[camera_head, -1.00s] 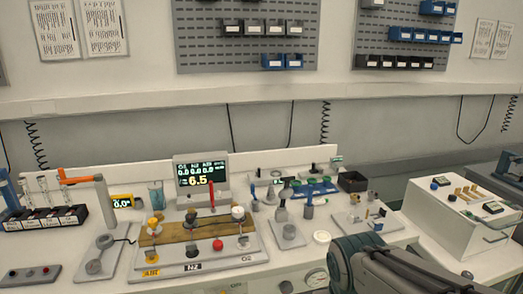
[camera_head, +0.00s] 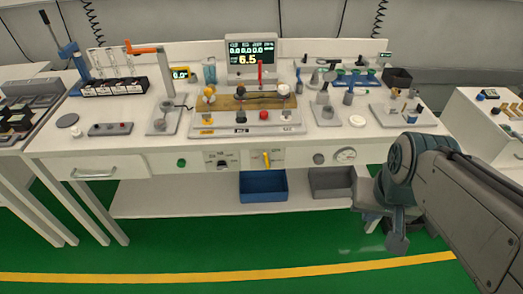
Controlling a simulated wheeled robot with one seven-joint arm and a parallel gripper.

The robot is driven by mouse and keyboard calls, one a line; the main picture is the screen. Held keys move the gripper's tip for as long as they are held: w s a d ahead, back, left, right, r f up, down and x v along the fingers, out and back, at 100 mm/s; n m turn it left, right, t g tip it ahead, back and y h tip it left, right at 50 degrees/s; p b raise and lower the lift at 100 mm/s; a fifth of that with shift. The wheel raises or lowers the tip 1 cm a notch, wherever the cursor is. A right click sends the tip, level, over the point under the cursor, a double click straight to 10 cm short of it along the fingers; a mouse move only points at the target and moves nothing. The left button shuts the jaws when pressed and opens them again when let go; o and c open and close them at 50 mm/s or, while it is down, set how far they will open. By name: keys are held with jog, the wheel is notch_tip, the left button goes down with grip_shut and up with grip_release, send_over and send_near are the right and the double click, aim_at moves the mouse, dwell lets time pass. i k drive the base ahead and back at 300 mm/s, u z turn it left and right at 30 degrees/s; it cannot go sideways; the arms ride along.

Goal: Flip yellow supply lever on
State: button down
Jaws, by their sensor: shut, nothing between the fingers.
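A yellow lever (camera_head: 266,158) sits on the front panel of the white bench, right of centre. It stands close to upright, with a slight tilt. A yellow knob (camera_head: 208,95) also stands on the bench top at the left of the wooden plate. My arm enters from the right, and its end hangs down in front of the bench. My gripper (camera_head: 397,243) is at the lower end, shut and empty, small and hard to make out. It is apart from the yellow lever, well to its right and lower in the picture.
The panel also holds a green button (camera_head: 182,163), a black selector (camera_head: 222,161), a grey knob (camera_head: 319,158) and a round gauge (camera_head: 345,155). A blue bin (camera_head: 263,187) and a grey bin (camera_head: 331,182) sit on the shelf below. Green floor in front is clear.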

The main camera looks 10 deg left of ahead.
aim_at(267, 162)
jog(key=k, duration=0.95)
jog(key=u, duration=0.75)
jog(key=i, duration=1.4)
jog(key=z, duration=0.85)
